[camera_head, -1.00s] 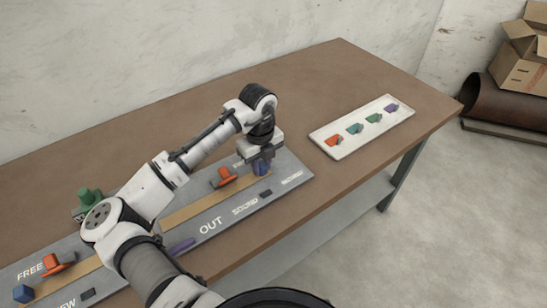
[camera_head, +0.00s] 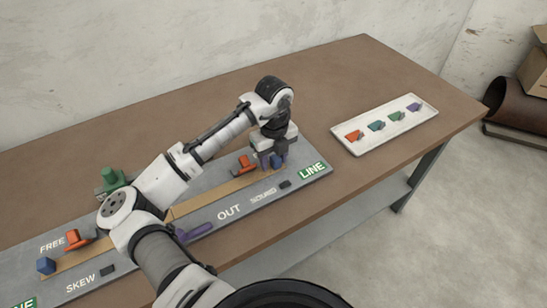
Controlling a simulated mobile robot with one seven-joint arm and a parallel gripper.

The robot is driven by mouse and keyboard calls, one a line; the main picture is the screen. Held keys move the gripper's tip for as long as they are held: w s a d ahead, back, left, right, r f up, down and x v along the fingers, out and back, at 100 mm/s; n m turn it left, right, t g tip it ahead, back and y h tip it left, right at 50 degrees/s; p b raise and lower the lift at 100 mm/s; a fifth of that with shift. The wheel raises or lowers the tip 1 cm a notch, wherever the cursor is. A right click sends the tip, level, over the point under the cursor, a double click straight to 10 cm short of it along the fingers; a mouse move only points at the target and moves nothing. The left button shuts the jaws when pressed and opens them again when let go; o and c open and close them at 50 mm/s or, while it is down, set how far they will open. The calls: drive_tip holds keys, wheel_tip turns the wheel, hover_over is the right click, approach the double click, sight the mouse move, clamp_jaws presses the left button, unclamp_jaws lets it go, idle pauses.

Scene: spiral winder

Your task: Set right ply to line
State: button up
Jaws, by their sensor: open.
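A long grey board (camera_head: 225,192) with a tan strip (camera_head: 230,190) lies along the table's front. My gripper (camera_head: 274,163) points down over the board's right end. Its jaws are open around or just beside a small blue block (camera_head: 278,161); contact is unclear. An orange piece (camera_head: 245,166) sits just left of it. A green LINE label (camera_head: 312,170) shows at the board's right end. At the left end are another orange piece (camera_head: 77,240), a blue block (camera_head: 46,265) and the words FREE and SKEW. My arm hides part of the board's middle.
A white tray (camera_head: 385,140) with several small coloured pieces lies at the table's right. A purple handle (camera_head: 195,232) sits on the board's front beside my arm. A green knob (camera_head: 112,179) stands behind my arm. The brown table (camera_head: 300,75) is clear at the back.

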wheel_tip(320, 180, up, 14)
drive_tip(key=b, duration=0.1)
drive_tip(key=shift+f+b, duration=0.15)
drive_tip(key=shift+b, duration=0.2)
idle(0.4)
